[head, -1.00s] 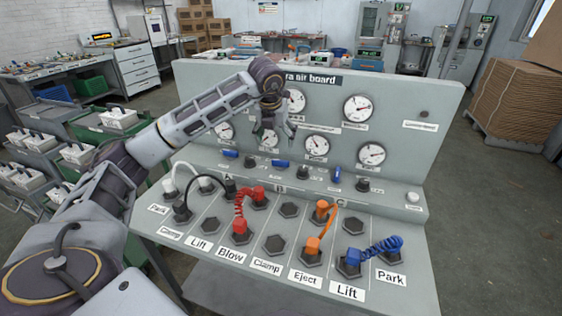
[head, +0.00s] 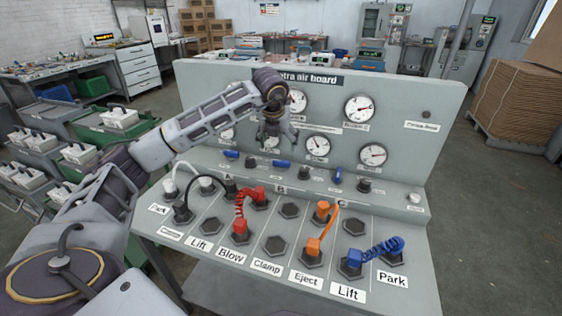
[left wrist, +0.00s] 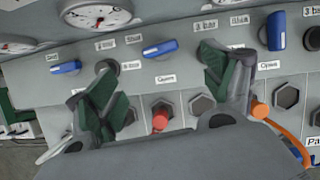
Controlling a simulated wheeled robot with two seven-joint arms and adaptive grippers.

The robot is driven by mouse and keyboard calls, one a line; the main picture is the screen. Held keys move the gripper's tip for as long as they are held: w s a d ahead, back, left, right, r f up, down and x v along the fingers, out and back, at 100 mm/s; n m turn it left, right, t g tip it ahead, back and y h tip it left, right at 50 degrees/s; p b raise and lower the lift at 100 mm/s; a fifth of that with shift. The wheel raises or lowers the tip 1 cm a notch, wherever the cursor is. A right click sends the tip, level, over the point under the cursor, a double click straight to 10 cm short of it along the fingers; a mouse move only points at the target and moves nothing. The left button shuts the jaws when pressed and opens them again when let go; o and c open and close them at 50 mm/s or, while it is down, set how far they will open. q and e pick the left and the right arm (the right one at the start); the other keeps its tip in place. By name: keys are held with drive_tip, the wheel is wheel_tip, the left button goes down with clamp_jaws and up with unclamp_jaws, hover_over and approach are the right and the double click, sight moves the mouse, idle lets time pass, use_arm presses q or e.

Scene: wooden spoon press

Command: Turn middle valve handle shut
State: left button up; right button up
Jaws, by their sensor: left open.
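The middle valve handle (head: 281,164) is a blue lever lying roughly crosswise on the air board's lower face. It also shows in the left wrist view (left wrist: 160,48), between and slightly beyond my spread fingertips. My left gripper (head: 275,141) is open and empty, in front of the board just above the middle handle. In the left wrist view its green-padded fingers (left wrist: 160,75) stand wide, apart from the handle. The left blue handle (left wrist: 66,68) also lies crosswise. The right blue handle (left wrist: 276,30) stands upright. My right gripper is not in view.
Round gauges (head: 359,108) sit above the handles. Below, the sloped panel (head: 290,190) carries hexagonal sockets and white, black, red, orange (head: 319,230) and blue (head: 375,250) hoses. Black knobs (head: 363,186) stand between the handles. Floor right of the board is open.

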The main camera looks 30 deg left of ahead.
sight(281, 161)
use_arm(q)
drive_tip(key=x, duration=1)
drive_tip(key=shift+f+b, duration=0.25)
drive_tip(key=shift+b, duration=0.15)
drive_tip(key=shift+w+f, duration=0.15)
drive_tip(key=shift+f, duration=0.2)
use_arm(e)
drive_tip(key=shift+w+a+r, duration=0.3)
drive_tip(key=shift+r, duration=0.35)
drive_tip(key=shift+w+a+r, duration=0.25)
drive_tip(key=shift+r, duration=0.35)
use_arm(q)
drive_tip(key=shift+c, duration=0.5)
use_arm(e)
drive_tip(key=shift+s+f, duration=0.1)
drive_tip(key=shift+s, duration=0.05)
use_arm(q)
drive_tip(key=c, duration=0.9)
